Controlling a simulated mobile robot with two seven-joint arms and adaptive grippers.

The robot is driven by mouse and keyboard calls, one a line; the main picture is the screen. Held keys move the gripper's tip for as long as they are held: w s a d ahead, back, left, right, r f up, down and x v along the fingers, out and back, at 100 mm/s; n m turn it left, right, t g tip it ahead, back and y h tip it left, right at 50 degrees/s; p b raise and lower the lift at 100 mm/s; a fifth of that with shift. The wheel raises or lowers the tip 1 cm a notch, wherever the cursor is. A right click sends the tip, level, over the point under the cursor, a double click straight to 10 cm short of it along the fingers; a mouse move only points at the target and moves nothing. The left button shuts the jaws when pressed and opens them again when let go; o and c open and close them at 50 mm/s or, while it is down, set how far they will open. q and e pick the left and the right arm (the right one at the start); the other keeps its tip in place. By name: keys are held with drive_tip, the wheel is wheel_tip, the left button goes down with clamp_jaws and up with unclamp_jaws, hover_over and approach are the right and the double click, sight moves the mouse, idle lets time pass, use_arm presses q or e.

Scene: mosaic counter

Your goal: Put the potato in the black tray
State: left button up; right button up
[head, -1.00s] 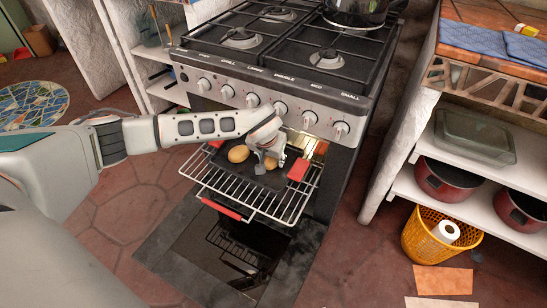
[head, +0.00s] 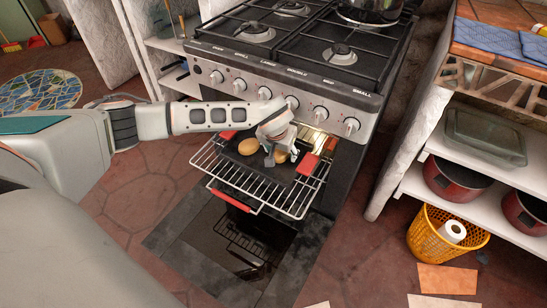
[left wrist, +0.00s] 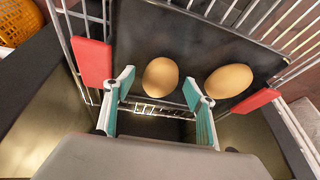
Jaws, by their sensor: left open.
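Two yellow-brown potatoes lie on the black tray (head: 245,163), which rests on the pulled-out oven rack. The left potato (head: 250,146) is uncovered in the head view. The other potato (head: 282,157) is partly hidden by my left gripper (head: 279,158). In the left wrist view that potato (left wrist: 160,77) is centred just beyond and between the open teal fingers of my left gripper (left wrist: 158,98). The other one (left wrist: 229,80) lies outside the right-hand finger, on the same dark tray (left wrist: 190,42). Nothing is held. My right gripper is not in view.
Red grips (head: 308,163) sit at the tray's ends, and the wire rack (head: 285,205) extends around it. The stove front with knobs (head: 292,103) is close behind my arm. An orange basket (head: 440,238) and shelves with red pots (head: 455,178) stand at right.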

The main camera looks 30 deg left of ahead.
use_arm(q)
drive_tip(key=s+d+p, duration=0.1)
drive_tip(key=s, duration=0.2)
drive_tip(key=s+d+r+p, duration=0.1)
drive_tip(key=s, duration=0.2)
drive_tip(key=s+d+p, duration=0.1)
drive_tip(key=s+p, duration=0.1)
drive_tip(key=s, duration=0.1)
drive_tip(key=shift+s+d+r, duration=0.2)
drive_tip(key=shift+s+d, duration=0.05)
drive_tip(key=shift+s, duration=0.1)
drive_tip(key=shift+s+d+f, duration=0.15)
drive_tip(key=shift+s+f, duration=0.2)
drive_tip(key=shift+s, duration=0.4)
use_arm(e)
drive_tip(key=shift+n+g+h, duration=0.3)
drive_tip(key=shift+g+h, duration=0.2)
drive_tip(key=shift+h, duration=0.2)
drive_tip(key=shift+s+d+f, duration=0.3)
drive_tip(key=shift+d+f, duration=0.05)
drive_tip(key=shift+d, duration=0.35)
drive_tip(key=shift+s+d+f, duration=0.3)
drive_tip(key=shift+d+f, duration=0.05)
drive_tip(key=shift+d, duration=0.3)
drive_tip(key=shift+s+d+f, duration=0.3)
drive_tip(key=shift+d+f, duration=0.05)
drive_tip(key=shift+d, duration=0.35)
